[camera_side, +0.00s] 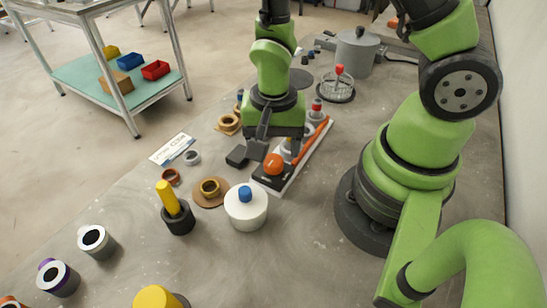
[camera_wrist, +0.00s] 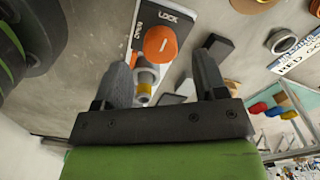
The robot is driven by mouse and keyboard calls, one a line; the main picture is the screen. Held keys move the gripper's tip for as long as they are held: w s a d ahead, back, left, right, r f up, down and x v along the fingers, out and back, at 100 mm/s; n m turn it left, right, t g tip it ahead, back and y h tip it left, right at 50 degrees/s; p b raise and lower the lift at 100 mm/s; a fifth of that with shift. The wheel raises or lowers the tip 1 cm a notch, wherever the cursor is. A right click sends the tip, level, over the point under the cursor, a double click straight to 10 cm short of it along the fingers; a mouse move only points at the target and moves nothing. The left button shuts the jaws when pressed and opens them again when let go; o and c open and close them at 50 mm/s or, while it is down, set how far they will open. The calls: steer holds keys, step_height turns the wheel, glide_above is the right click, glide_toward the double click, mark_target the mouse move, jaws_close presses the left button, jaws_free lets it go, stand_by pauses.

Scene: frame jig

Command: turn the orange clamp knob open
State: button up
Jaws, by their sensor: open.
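The orange clamp knob (camera_side: 274,164) is round and sits on a dark block at the near end of a long white-edged jig plate (camera_side: 288,184). In the wrist view the knob (camera_wrist: 160,44) is near the top centre, beside the printed words LOCK and OPEN. My gripper (camera_side: 277,146) is above the jig, close to the knob, with its fingers pointing down. In the wrist view my gripper (camera_wrist: 160,66) is open and empty. The knob appears just beyond the fingertips, between their lines, with no visible contact. My fingers hide part of the jig in the side view.
An orange bar (camera_side: 312,140) lies along the jig. A dark block (camera_side: 237,156) is left of my fingers. A white canister with a blue knob (camera_side: 246,208) and a brown disc with a ring (camera_side: 210,191) stand nearby. Clear table lies right of the canister.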

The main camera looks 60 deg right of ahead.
mark_target(274, 159)
steer(key=shift+f, duration=2.1)
steer(key=c, duration=0.9)
